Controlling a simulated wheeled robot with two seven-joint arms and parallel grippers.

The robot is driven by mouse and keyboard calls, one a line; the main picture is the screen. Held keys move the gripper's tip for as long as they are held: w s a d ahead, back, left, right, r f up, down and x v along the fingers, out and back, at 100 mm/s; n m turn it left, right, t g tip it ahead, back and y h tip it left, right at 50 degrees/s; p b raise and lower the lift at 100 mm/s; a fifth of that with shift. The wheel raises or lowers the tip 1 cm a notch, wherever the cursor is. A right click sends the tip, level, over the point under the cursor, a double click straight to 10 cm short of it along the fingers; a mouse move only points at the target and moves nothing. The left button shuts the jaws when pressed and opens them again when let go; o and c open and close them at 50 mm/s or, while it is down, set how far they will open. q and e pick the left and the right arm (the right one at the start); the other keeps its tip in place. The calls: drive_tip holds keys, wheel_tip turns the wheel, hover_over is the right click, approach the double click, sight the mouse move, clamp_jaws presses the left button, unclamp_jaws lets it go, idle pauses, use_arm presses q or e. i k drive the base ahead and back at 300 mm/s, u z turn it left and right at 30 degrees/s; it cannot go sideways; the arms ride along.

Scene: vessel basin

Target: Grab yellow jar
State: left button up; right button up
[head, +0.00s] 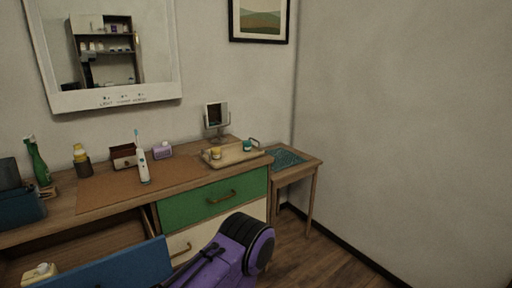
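A small yellow jar (216,153) stands on a light wooden tray (240,157) at the right end of the dresser top. A teal jar (247,146) stands on the same tray, to the right of the yellow one. Neither of my grippers shows. A purple and black part, which looks like one of my arm links, covers some of the lower drawer front.
The top-left drawer with a blue front (112,266) is pulled open; a pale yellowish container (40,272) sits in it. A white toothbrush (142,168) stands on the brown mat (105,190). A small mirror (216,117) stands behind the tray. A side table (312,163) is at right.

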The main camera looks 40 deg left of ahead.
sight(215, 152)
drive_tip(key=z, duration=0.1)
drive_tip(key=i, duration=1.45)
drive_tip(key=u, duration=0.6)
drive_tip(key=i, duration=0.8)
drive_tip(key=u, duration=0.65)
